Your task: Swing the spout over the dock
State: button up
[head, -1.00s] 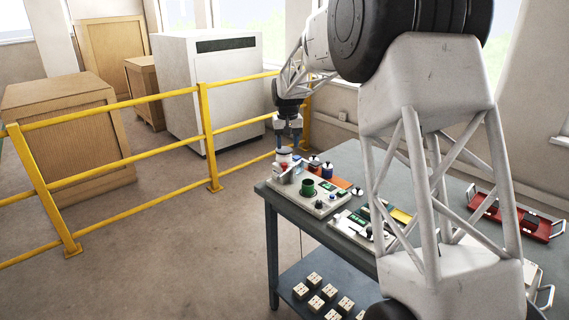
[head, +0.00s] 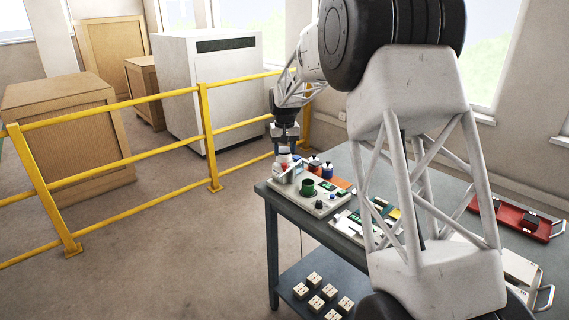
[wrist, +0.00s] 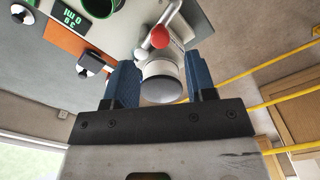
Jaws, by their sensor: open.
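In the wrist view, a white tubular arm with a red ball (wrist: 159,36) ends in a round grey-white head (wrist: 162,82); this looks like the spout. My gripper (wrist: 162,90) is open, with one blue finger on each side of the head. Contact with the fingers cannot be told. In the head view my gripper (head: 285,146) points down above the unit at the bench's far left corner. A green round cup (head: 308,187) stands on the light panel beside it, and also shows in the wrist view (wrist: 100,6). I cannot tell which part is the dock.
A red tray (head: 515,220) lies at the right of the grey bench (head: 345,160). Small white blocks (head: 316,303) sit on the lower shelf. A yellow railing (head: 207,130) runs behind.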

aim_at(285, 164)
jog(key=shift+f, duration=2.75)
grip_shut()
